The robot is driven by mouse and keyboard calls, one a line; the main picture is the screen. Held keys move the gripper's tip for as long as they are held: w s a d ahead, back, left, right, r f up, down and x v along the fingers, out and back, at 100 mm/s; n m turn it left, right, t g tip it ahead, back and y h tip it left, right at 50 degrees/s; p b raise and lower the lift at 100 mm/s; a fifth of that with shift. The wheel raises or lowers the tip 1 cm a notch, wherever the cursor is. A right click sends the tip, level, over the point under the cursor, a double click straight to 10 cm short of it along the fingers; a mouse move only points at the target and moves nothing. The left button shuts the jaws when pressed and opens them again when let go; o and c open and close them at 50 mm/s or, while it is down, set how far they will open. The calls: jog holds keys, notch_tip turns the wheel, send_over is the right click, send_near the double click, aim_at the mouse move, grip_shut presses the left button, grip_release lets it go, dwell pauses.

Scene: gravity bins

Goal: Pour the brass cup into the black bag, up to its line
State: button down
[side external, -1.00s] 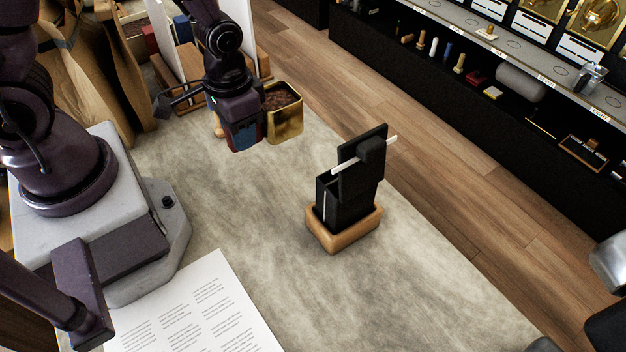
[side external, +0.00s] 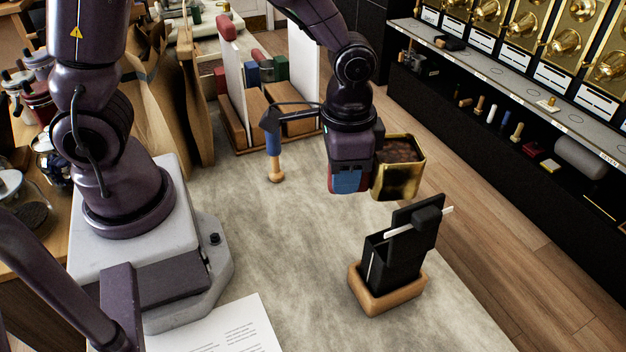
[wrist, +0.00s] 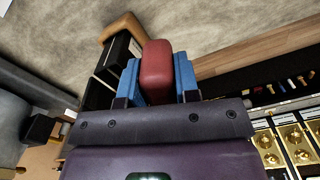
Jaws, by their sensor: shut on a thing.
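The square brass cup (side external: 399,178) is full of brown beans or grains. It is upright and level, held above the table just behind the black bag. My gripper (side external: 350,180) is left of the cup. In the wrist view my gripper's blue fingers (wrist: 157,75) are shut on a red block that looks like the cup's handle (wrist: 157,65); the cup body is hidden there. The black bag (side external: 392,262) stands open, with a tall back flap and a thin pale upright stripe on one side, in a wooden base (side external: 375,301). Its contents are hidden.
A white bar (side external: 447,210) with a black block crosses the bag's flap. A wooden rack (side external: 240,140) and a blue-handled tool (side external: 274,150) stand behind my gripper. A printed sheet (side external: 235,330) lies in front. The table's right edge is close to the bag.

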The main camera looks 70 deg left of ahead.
jog(key=d+r+m, duration=0.1)
jog(key=r, duration=0.1)
jog(key=d+r+m, duration=0.1)
jog(key=r, duration=0.1)
jog(key=shift+d, duration=0.2)
jog(key=t+y, duration=0.1)
jog(key=y, duration=0.1)
jog(key=t+y, duration=0.1)
jog(key=y, duration=0.1)
jog(key=a+t+y, duration=0.1)
jog(key=t+y, duration=0.1)
jog(key=y, duration=0.1)
jog(key=shift+w+r, duration=0.1)
jog(key=shift+w, duration=0.2)
jog(key=shift+a+r+y, duration=0.2)
jog(key=shift+a+y, duration=0.05)
jog(key=shift+y, duration=0.05)
